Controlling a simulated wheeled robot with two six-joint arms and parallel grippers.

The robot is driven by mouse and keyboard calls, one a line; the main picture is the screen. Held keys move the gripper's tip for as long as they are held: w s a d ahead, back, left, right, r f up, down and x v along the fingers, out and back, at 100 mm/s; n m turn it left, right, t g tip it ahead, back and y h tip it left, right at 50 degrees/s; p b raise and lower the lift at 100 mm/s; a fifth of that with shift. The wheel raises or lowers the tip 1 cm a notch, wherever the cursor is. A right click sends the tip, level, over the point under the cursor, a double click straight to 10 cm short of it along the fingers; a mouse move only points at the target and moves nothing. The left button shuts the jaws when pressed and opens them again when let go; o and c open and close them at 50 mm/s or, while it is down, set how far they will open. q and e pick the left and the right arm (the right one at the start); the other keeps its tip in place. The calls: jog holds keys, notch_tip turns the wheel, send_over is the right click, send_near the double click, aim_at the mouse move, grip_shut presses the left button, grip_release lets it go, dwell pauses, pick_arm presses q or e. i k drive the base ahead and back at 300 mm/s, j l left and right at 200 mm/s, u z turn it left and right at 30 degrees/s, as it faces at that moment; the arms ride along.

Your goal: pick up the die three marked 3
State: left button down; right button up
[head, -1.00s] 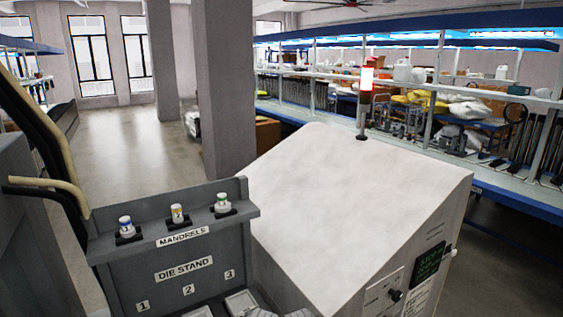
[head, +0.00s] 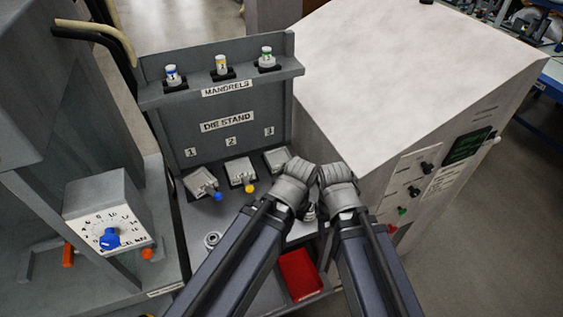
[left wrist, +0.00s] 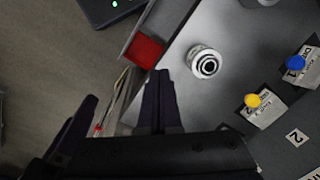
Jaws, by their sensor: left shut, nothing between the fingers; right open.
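The die three is the grey block (head: 275,158) under the label 3 on the die stand (head: 226,121) in the head view. My left wrist covers its near right part, and its knob and marking are hidden. The left wrist view does not show it clearly. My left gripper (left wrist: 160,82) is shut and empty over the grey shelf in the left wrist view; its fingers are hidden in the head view. My right gripper (head: 325,212) is open, close beside the left one, mostly hidden below its wrist.
Die one (head: 203,184) with a blue knob and die two (head: 240,172) with a yellow knob sit left of it. A ring-shaped part (head: 212,240) and a red bin (head: 298,274) are nearer. A white-topped machine (head: 400,70) stands right, a dial box (head: 108,213) left.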

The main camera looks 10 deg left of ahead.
aim_at(274, 158)
jog(key=k+l+z, duration=0.6)
jog(key=l, duration=0.25)
jog(key=k, duration=0.1)
